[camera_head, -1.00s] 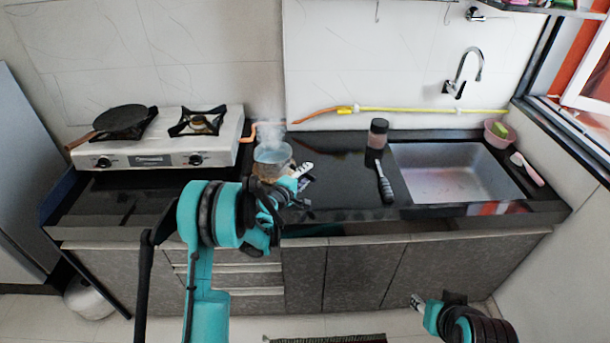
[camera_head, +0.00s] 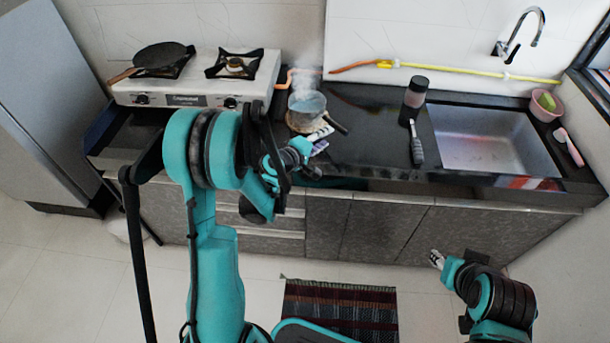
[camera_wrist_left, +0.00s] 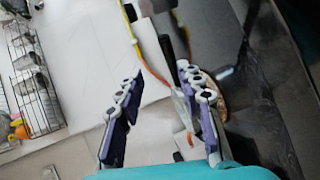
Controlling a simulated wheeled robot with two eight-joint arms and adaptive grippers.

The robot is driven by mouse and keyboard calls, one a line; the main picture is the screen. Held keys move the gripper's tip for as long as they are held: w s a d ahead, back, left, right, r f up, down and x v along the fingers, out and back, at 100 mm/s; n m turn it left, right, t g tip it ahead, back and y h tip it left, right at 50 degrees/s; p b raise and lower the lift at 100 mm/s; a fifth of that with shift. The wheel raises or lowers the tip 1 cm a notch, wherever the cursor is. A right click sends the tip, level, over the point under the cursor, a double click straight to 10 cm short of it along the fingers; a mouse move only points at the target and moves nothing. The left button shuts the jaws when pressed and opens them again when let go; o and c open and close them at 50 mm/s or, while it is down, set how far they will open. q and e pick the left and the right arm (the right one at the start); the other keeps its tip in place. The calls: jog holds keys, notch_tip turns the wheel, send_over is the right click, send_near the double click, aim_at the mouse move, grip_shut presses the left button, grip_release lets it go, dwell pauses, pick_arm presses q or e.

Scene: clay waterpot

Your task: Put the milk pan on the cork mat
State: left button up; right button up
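The milk pan (camera_head: 308,104), a small blue-grey pot with steam above it, appears upright on the round brown cork mat (camera_head: 296,125) on the black counter. The mat's front rim shows below the pan. The pan's dark handle (camera_head: 338,125) points to the front right. My left gripper (camera_head: 320,139) is in front of the mat, apart from the pan body. In the left wrist view its fingers (camera_wrist_left: 160,105) are spread; the brown mat edge (camera_wrist_left: 219,88) shows beyond the right finger. My right gripper (camera_head: 437,259) is low, away from the counter; its finger gap is unclear.
A two-burner stove (camera_head: 205,80) with a dark flat pan (camera_head: 163,56) stands left of the milk pan. A dark jar (camera_head: 416,92), a black-handled tool (camera_head: 416,145) and the sink (camera_head: 490,140) lie to the right. A yellow hose (camera_head: 450,72) runs along the wall.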

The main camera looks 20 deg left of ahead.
pick_arm(q)
jog(key=s+d+r+m+g, duration=0.3)
jog(key=s+d+r+m, duration=0.2)
jog(key=s, duration=0.2)
jog(key=s+a+r+m+g+y, duration=0.1)
jog(key=s+m+g+y, duration=0.2)
jog(key=s, duration=2)
jog(key=m+y, duration=0.1)
jog(key=m, duration=0.4)
jog(key=shift+a+m+g+y, duration=0.3)
jog(key=shift+a+g, duration=0.05)
jog(key=shift+g, duration=0.05)
